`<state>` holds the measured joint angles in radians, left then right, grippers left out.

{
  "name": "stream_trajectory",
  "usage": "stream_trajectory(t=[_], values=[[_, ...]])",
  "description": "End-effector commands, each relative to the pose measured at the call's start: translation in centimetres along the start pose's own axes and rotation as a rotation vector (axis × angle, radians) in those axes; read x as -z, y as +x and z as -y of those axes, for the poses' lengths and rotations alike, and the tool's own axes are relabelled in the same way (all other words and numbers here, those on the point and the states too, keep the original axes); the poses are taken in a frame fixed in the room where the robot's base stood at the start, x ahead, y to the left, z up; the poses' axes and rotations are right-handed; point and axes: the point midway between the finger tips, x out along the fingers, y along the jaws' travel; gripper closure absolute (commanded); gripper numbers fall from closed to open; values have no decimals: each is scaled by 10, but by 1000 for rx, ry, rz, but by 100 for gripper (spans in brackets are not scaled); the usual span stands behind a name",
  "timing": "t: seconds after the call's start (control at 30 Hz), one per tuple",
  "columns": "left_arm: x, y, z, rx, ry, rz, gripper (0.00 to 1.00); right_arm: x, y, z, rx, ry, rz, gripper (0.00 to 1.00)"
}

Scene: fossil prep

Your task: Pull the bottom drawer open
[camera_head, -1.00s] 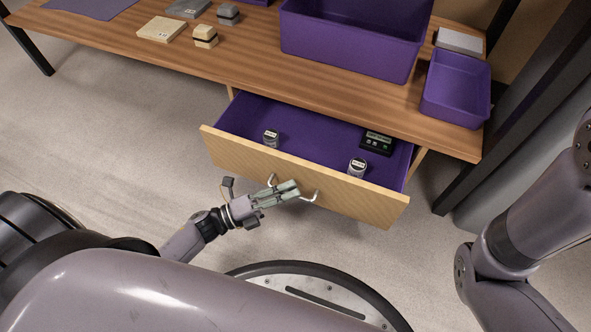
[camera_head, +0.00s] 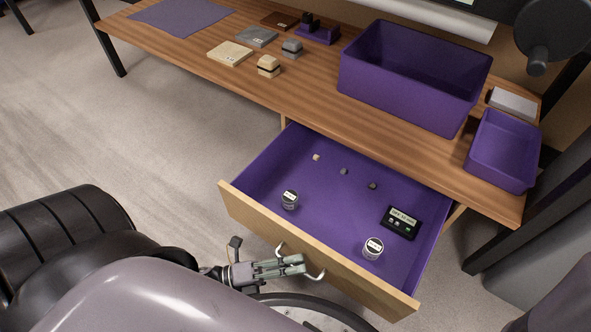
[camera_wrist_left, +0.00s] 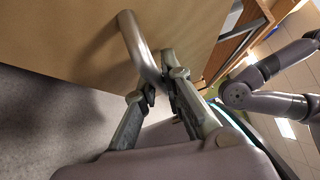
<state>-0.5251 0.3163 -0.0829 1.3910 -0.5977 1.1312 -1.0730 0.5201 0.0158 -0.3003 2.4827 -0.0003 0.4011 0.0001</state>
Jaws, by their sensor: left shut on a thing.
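The drawer (camera_head: 258,217) under the wooden table is pulled well out, its purple inside facing up. Its bar handle (camera_head: 317,276) is on the front panel. My left gripper (camera_head: 295,265) is at the handle, shut on it. The left wrist view shows the metal handle (camera_wrist_left: 138,48) running down between the two fingers (camera_wrist_left: 158,88) against the wooden front. My right gripper is not seen; a part of my right arm shows in the left wrist view.
In the drawer lie two small labelled jars (camera_head: 290,199) (camera_head: 373,248), a black digital device (camera_head: 401,222) and several small pieces near the back. On the table (camera_head: 310,103) stand a large purple bin (camera_head: 405,95), a purple tray (camera_head: 503,178) and several blocks. Floor at left is clear.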

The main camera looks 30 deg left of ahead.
Motion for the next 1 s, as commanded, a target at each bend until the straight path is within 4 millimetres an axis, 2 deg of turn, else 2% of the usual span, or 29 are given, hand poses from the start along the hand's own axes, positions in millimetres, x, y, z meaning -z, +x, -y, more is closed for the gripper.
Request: stream_trajectory(t=[0.13, 0.17, 0.47, 0.77, 0.87, 1.0], values=[[-1, -2, -2, -7, 3, 3, 100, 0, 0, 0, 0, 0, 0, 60], [-2, -2, -2, -7, 2, 3, 91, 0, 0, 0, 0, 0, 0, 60], [-1, -1, -1, -4, 0, 2, 71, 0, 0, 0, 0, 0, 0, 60], [0, -1, -1, -2, -1, 1, 70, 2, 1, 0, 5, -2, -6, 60], [0, -8, -1, -3, -1, 1, 70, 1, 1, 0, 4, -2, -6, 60], [0, -32, -2, -6, -3, 2, 70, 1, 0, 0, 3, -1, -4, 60]])
